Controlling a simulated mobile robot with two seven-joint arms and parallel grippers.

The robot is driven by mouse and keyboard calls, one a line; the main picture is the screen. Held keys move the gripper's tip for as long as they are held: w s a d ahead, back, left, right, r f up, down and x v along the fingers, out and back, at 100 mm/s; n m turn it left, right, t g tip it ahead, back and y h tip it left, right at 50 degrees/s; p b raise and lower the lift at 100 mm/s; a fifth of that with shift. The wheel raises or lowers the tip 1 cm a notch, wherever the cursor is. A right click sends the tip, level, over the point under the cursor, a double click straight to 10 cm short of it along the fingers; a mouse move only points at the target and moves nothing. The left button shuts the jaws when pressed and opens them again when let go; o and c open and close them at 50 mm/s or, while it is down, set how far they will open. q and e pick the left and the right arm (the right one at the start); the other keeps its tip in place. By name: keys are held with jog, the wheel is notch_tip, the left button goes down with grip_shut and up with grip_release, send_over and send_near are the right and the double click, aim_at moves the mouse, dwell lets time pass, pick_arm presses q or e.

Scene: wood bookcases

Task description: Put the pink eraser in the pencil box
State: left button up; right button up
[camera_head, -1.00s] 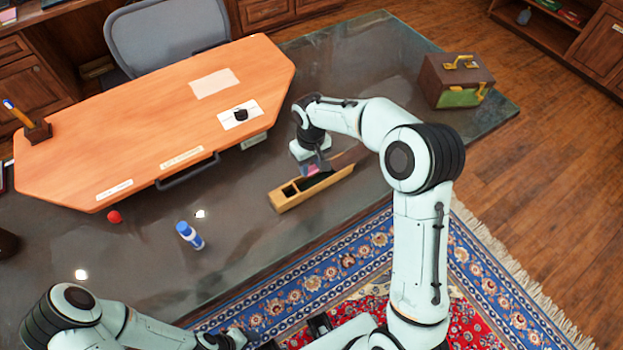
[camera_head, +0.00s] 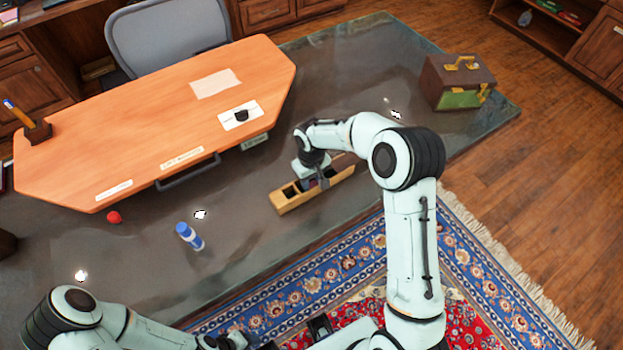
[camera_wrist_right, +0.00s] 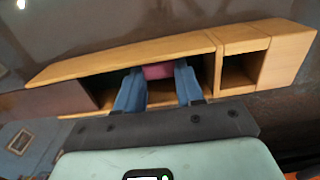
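The wooden pencil box (camera_head: 292,204) lies on the dark desk top, with a long compartment and a small square one. It also shows in the right wrist view (camera_wrist_right: 285,55). My right gripper (camera_head: 318,182) is over the box, its fingers reaching down into the long compartment. In the right wrist view the pink eraser (camera_wrist_right: 158,71) sits between the two blue fingers (camera_wrist_right: 160,80), which appear to grip its sides. The eraser is hidden in the head view. My left gripper (camera_head: 232,341) is at the bottom edge, its fingers unclear.
A blue-and-white bottle (camera_head: 190,236) and a red ball (camera_head: 114,217) are on the desk left of the box. A brown and green case (camera_head: 457,82) stands at the far right corner. An orange-brown raised board (camera_head: 150,130) fills the back left.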

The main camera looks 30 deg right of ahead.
aim_at(312, 183)
jog(key=o, duration=0.4)
notch_tip(312, 183, up, 12)
jog(key=p, duration=0.1)
jog(key=shift+r, duration=0.15)
dwell(0.7)
